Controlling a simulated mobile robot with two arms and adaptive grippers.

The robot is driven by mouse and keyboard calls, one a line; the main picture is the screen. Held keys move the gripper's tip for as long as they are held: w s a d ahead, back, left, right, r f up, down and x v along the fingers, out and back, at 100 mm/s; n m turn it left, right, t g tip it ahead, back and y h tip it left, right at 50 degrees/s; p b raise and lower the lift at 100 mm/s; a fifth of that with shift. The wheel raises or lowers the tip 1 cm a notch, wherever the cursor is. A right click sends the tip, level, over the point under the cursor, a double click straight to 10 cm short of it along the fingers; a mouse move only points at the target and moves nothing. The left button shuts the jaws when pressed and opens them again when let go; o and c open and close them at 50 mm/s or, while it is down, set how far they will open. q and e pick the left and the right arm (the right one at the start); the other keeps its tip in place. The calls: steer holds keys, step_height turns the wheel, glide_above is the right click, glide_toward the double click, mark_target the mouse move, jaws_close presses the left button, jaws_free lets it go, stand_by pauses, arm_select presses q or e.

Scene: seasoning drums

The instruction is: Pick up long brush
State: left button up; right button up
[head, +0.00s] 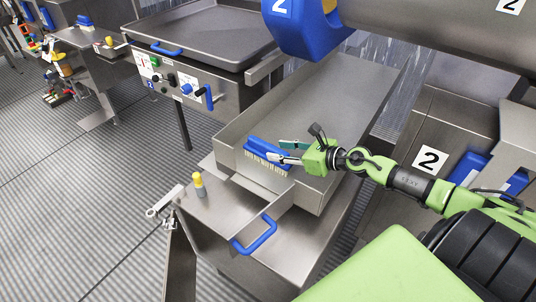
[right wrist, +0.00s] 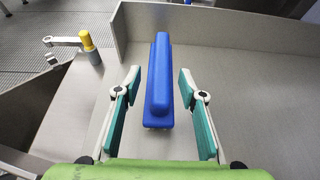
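The long brush (head: 266,147) has a blue back and pale bristles. It lies in the shallow steel tray (head: 345,95), near the tray's front left corner. In the right wrist view the brush (right wrist: 160,75) is straight ahead, in the middle of the picture. My right gripper (head: 283,151) is open, with teal pads and pale tips. In the right wrist view its two fingers (right wrist: 159,84) stand either side of the near part of the brush, with a gap on each side. My left gripper is in neither view.
The tray's raised walls stand close to the brush. A yellow-topped knob (head: 199,184) and a blue handle (head: 254,236) are on the steel machine in front. A large blue and steel drum (head: 300,28) hangs over the back. Clear tray floor lies behind the brush.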

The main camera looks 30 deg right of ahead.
mark_target(274, 147)
steer(key=shift+w+a, duration=0.2)
steer(key=shift+w, duration=0.45)
steer(key=shift+p+x, duration=0.55)
steer(key=shift+x, duration=1.55)
steer(key=shift+r, duration=0.1)
jaws_close()
